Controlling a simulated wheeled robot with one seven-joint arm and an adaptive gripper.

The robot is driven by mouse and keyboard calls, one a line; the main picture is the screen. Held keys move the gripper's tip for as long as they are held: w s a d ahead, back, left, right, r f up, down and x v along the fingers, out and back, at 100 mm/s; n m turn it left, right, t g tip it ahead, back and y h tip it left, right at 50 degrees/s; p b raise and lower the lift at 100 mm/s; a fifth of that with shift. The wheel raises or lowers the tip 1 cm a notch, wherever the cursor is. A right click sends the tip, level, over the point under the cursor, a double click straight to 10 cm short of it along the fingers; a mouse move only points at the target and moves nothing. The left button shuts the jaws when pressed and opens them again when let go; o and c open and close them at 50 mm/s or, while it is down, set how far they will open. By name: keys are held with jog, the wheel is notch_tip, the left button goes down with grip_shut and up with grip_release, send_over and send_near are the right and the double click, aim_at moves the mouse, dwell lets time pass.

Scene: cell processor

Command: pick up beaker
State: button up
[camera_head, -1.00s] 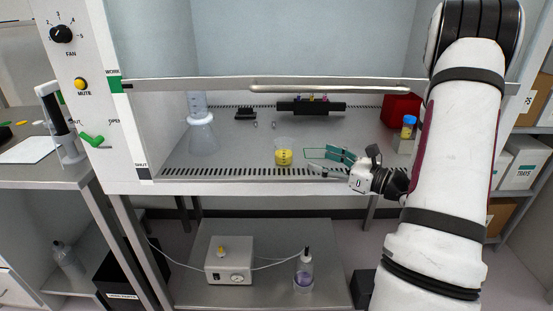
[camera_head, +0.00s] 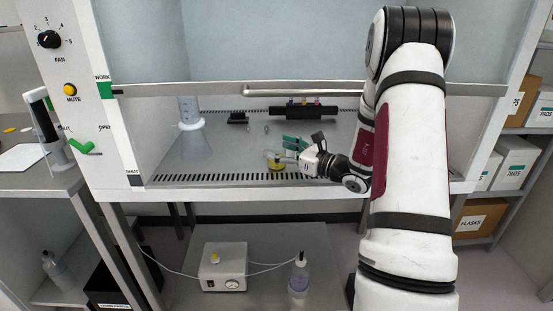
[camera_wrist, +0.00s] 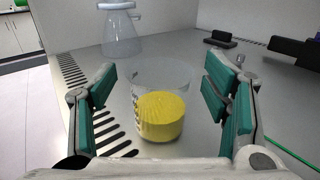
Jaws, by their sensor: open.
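The beaker (camera_wrist: 160,112) is clear, holds yellow contents, and stands upright on the metal floor of the cabinet, near the front grille. In the head view the beaker (camera_head: 275,165) is partly hidden by my gripper (camera_head: 284,149). In the wrist view my gripper (camera_wrist: 158,105) is open, with one teal-padded finger on each side of the beaker. The beaker shows centred between the fingers, with a visible gap on both sides. I cannot tell how far it reaches in between the pads.
A conical flask (camera_head: 190,140) stands behind and to the left. A small black block (camera_head: 238,118) and a black rack (camera_head: 303,113) lie farther back. The slotted front grille (camera_head: 215,178) runs along the cabinet's front.

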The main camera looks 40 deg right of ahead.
jog(key=shift+w+a, duration=0.15)
jog(key=shift+w, duration=0.4)
jog(key=c, duration=1.3)
jog(key=shift+r, duration=0.15)
jog(key=shift+r, duration=0.65)
notch_tip(320, 180, up, 2)
jog(key=shift+s+r, duration=0.1)
jog(key=shift+r, duration=0.05)
jog(key=s+a, duration=0.1)
jog(key=s, duration=0.4)
jog(key=s+a, duration=0.1)
jog(key=s, duration=0.4)
jog(key=s+r+p, duration=0.1)
jog(key=s, duration=0.4)
jog(key=shift+s+a, duration=0.35)
jog(key=shift+a, duration=0.05)
